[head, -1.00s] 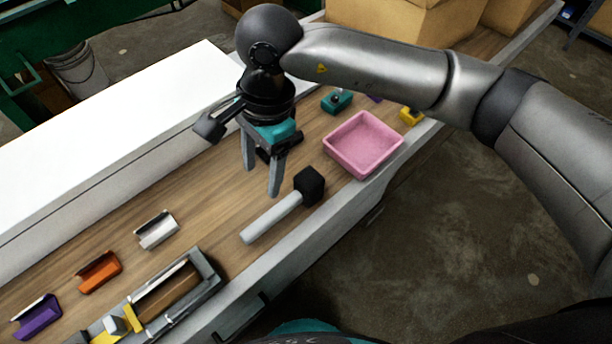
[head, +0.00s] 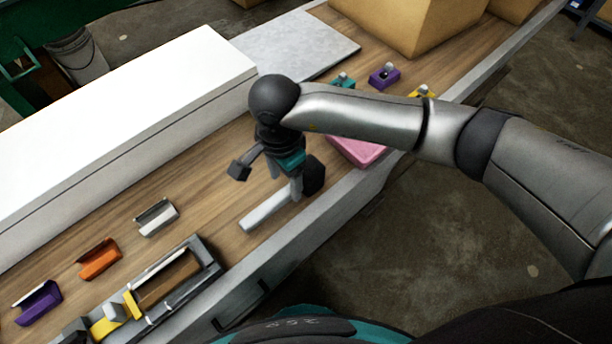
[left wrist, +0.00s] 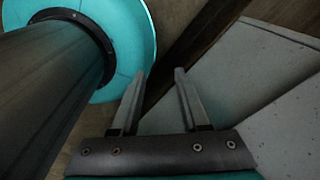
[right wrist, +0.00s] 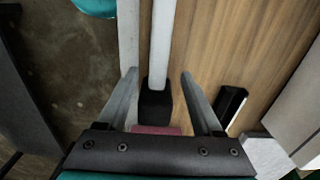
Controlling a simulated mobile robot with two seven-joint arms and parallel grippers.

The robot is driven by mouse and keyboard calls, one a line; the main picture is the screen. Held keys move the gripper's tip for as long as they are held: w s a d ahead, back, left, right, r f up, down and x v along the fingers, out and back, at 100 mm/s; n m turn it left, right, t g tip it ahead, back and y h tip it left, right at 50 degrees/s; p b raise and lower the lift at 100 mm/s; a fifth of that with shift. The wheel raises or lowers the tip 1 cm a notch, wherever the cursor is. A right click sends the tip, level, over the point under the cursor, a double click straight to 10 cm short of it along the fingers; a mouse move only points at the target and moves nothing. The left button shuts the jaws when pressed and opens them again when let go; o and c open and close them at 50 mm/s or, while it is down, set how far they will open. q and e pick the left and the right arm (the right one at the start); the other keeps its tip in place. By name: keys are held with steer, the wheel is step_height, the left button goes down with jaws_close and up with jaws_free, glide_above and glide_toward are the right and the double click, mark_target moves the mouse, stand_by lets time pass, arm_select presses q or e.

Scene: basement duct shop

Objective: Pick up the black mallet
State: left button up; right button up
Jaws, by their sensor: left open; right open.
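The mallet lies on the wooden bench top, with a pale grey handle (head: 268,211) and a black block head (head: 315,178). My right gripper (head: 287,190) is low over it, by the head end of the handle, and hides part of it. In the right wrist view the mallet's black head (right wrist: 155,105) and handle (right wrist: 162,40) line up with the gap between the open fingers (right wrist: 158,82). I cannot tell whether the fingers touch it. My left gripper (left wrist: 160,74) is open and empty, away from the mallet and outside the head view.
A pink tray (head: 362,153) sits just beyond the mallet, partly behind my right arm. A dark channel piece (right wrist: 230,105) lies beside the mallet. Orange (head: 100,260), white (head: 157,217) and purple (head: 38,303) channel pieces lie left. A long white box (head: 120,140) lines the back.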

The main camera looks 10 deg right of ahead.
mark_target(286, 191)
step_height(286, 191, down, 4)
steer(key=shift+s+f, duration=0.15)
steer(key=shift+c, duration=0.3)
jaws_close()
stand_by(0.5)
